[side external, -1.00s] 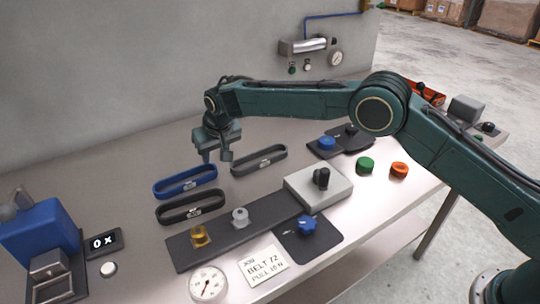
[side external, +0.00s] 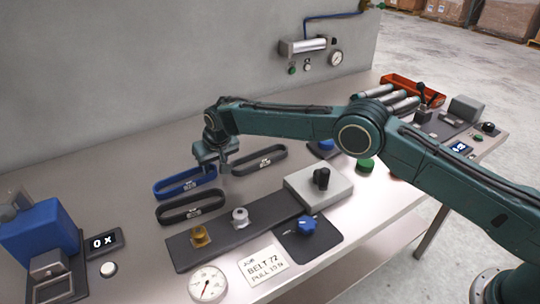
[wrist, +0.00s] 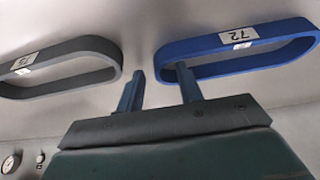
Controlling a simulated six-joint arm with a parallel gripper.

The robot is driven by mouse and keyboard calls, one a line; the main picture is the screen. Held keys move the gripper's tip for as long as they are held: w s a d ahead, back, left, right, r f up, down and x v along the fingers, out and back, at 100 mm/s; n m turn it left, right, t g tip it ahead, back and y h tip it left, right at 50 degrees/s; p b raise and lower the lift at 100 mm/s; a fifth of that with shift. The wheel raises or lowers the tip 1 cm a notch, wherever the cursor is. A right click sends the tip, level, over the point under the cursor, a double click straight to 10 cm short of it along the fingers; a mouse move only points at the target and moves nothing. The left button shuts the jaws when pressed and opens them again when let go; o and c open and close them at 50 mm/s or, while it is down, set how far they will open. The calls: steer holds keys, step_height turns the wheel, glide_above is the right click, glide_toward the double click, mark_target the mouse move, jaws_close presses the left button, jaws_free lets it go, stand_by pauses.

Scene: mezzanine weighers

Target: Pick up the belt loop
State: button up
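A blue belt loop (side external: 167,192) lies on the bench at left centre. It also spans the upper right of the wrist view (wrist: 200,46), with a white label reading 72. My gripper (side external: 212,170) hangs close beside the right end of the blue loop. In the wrist view my gripper (wrist: 160,72) is open, with nothing between its fingers. Its right fingertip overlaps the loop's near left end there; I cannot tell whether they touch.
Two dark grey loops lie close by, one in front (side external: 172,218) and one right (side external: 260,168). A dark plate (side external: 220,246) with a brass roller (side external: 200,236) and a pale roller (side external: 240,215) is nearer. A blue machine (side external: 40,240) stands left. The wall (side external: 100,80) rises behind.

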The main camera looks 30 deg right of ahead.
stand_by(0.4)
jaws_close()
step_height(320, 180, up, 10)
stand_by(0.9)
stand_by(0.4)
